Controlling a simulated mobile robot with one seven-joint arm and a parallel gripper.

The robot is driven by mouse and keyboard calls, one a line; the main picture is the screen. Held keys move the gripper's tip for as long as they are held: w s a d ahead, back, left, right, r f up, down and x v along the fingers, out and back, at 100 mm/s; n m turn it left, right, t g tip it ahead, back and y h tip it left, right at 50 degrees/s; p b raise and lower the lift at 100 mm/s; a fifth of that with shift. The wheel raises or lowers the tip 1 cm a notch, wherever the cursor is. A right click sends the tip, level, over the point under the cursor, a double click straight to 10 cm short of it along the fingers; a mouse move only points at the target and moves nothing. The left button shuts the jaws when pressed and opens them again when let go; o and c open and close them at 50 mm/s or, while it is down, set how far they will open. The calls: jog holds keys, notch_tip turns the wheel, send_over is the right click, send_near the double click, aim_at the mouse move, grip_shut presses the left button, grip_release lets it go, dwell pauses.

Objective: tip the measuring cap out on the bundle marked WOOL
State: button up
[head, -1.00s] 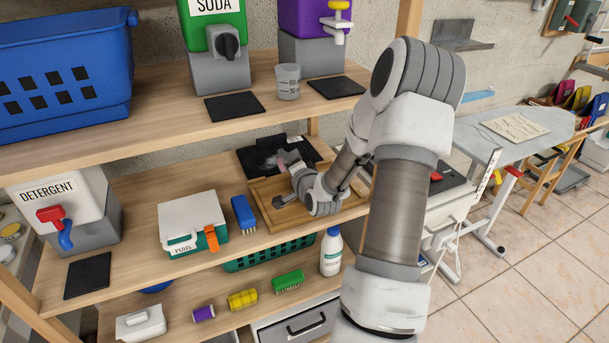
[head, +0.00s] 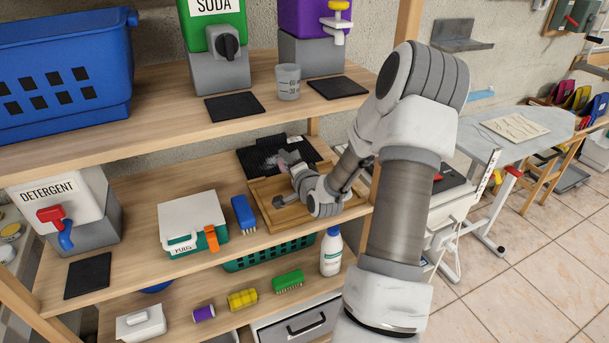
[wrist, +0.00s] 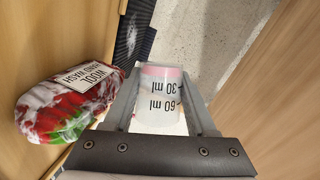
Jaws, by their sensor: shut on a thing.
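My gripper (wrist: 163,105) is shut on a clear measuring cap (wrist: 160,112) marked 30 ml and 60 ml, with pink at its far end. The lettering is upside down in the wrist view; I cannot tell how far the cap is tilted. The bundle marked WOOL (wrist: 62,102), white, red and green with a white label, lies left of the cap in the wrist view, apart from it. In the head view my gripper (head: 287,160) is small above the middle shelf's right part, and I cannot make out the bundle there.
A wooden tray (head: 262,206) lies below my gripper, with a dark ribbed mat (head: 247,159) bearing whitish marks behind it. A blue brush (head: 243,214) and a white-green box (head: 192,218) stand left. Another measuring cup (head: 288,82) stands on the shelf above.

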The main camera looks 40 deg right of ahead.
jog(key=shift+s+d+r+m+t+p, duration=0.1)
jog(key=shift+d+r+m+t+p, duration=0.15)
jog(key=shift+m, duration=0.35)
jog(key=shift+d+r+m+t+p, duration=0.15)
jog(key=shift+r+m, duration=0.15)
jog(key=shift+m, duration=0.3)
dwell(2.9)
jog(key=shift+a, duration=0.15)
jog(key=n, duration=0.1)
jog(key=a+f+n+b, duration=0.1)
jog(key=shift+w+f+n+g, duration=0.15)
jog(key=shift+w+n+g, duration=0.15)
jog(key=shift+g, duration=0.1)
jog(key=shift+r+n, duration=0.4)
jog(key=shift+n, duration=0.1)
jog(key=shift+s+d+g, duration=0.15)
jog(key=shift+d+g, duration=0.05)
jog(key=shift+g, duration=0.1)
jog(key=shift+r, duration=0.1)
